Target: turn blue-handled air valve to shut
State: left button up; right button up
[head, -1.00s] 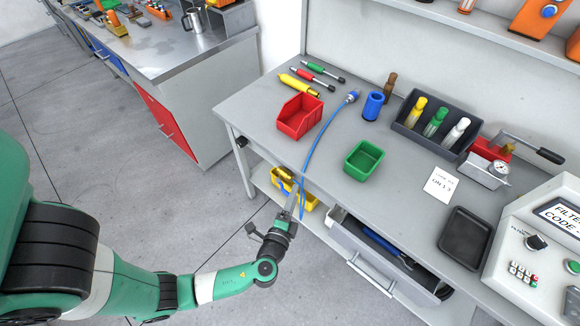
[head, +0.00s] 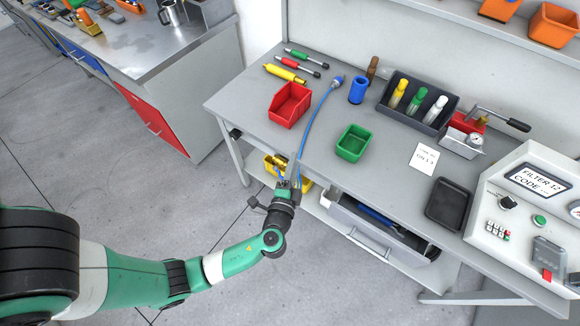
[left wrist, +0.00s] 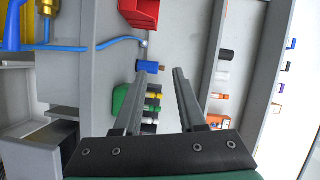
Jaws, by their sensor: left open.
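The brass air valve (head: 279,160) is at the front edge of the bench, above a yellow bin, where the blue hose comes down. In the left wrist view its brass body (left wrist: 46,8) is at the upper left, with a large blue part (left wrist: 13,26), apparently the handle, beside it. My left gripper (head: 284,182) is just below the valve in the head view and partly covers that area. In the left wrist view the left gripper (left wrist: 166,70) is open, with nothing between its fingers; the valve lies off to their left. My right gripper is not in view.
The blue hose (head: 308,128) runs over the bench top to a connector. A red bin (head: 289,105), a green bin (head: 353,143) and a black tray (head: 447,204) stand on the bench. Below the bench edge are a yellow bin (head: 303,183) and an open drawer (head: 350,222).

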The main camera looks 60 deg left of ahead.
pick_arm(q)
jog(key=d+f+h, duration=0.1)
jog(key=w+d+f+n+h, duration=0.1)
jog(key=f+h, duration=0.1)
jog(key=shift+w+d+f+n, duration=0.2)
jog(key=shift+d+f+n, duration=0.15)
jog(key=shift+d+n, duration=0.05)
jog(key=c, duration=0.5)
jog(key=f+n+h, duration=0.1)
jog(key=s+d+f+n+h, duration=0.1)
jog(key=s+f+n+h, duration=0.1)
jog(key=f+n, duration=0.1)
jog(key=shift+s+d+h, duration=0.2)
jog(key=shift+s+h, duration=0.05)
jog(key=shift+h, duration=0.15)
grip_shut()
jog(key=s+a+f+n+g, duration=0.25)
jog(key=s+a+n, duration=0.2)
jog(key=s, duration=0.35)
jog(key=d+f+b+x, duration=0.1)
jog(key=b+x, duration=0.4)
jog(key=x, duration=0.8)
jog(key=shift+d+f+n, duration=0.3)
jog(key=shift+f+n, duration=0.05)
jog(key=shift+f, duration=0.25)
jog(key=shift+s+t, duration=0.15)
jog(key=shift+t, duration=0.1)
